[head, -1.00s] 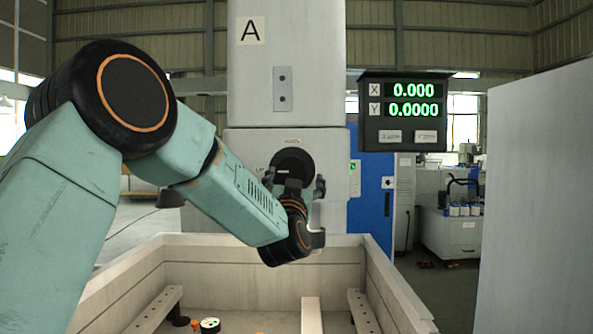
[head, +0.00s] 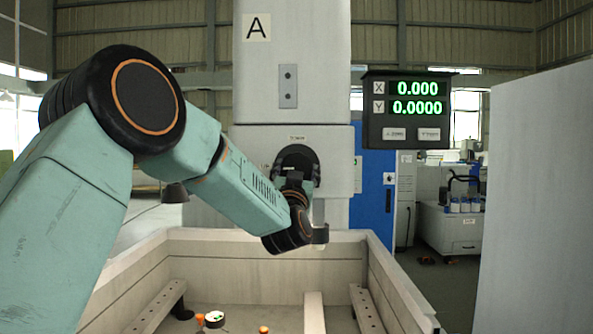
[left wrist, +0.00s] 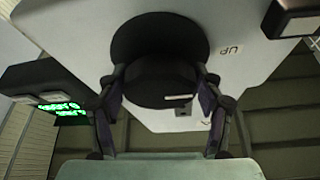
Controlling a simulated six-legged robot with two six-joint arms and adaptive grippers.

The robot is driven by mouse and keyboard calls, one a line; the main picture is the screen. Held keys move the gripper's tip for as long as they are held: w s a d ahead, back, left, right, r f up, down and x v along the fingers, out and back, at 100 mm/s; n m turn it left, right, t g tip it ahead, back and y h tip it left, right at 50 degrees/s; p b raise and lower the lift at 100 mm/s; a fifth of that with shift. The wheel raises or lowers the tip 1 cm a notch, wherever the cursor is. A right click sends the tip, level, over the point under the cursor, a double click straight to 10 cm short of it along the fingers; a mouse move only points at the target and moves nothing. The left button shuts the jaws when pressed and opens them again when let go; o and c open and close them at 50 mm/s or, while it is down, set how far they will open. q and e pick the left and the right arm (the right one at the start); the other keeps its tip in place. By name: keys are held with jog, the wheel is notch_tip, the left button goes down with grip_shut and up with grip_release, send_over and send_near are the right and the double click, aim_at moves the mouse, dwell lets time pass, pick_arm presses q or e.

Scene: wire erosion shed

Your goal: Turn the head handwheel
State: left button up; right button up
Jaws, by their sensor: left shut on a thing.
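The head handwheel (head: 297,160) is a black round wheel on the front of the pale machine head (head: 340,150). In the head view my left gripper (head: 296,182) is in front of it and hides its lower part. In the left wrist view the handwheel (left wrist: 160,82) shows as a black knob before a larger dark disc, with a small pale mark on it. My left gripper's two fingers (left wrist: 160,100) stand on either side of the knob, shut on it. My right gripper is in neither view.
A readout box (head: 408,108) showing X 0.000 and Y 0.0000 hangs right of the head. Below is an open pale tank (head: 240,243) with rails and small items inside. A large pale panel (head: 540,200) closes off the right side.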

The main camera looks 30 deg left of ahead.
pick_arm(q)
jog(key=shift+r, duration=0.2)
jog(key=c, duration=0.3)
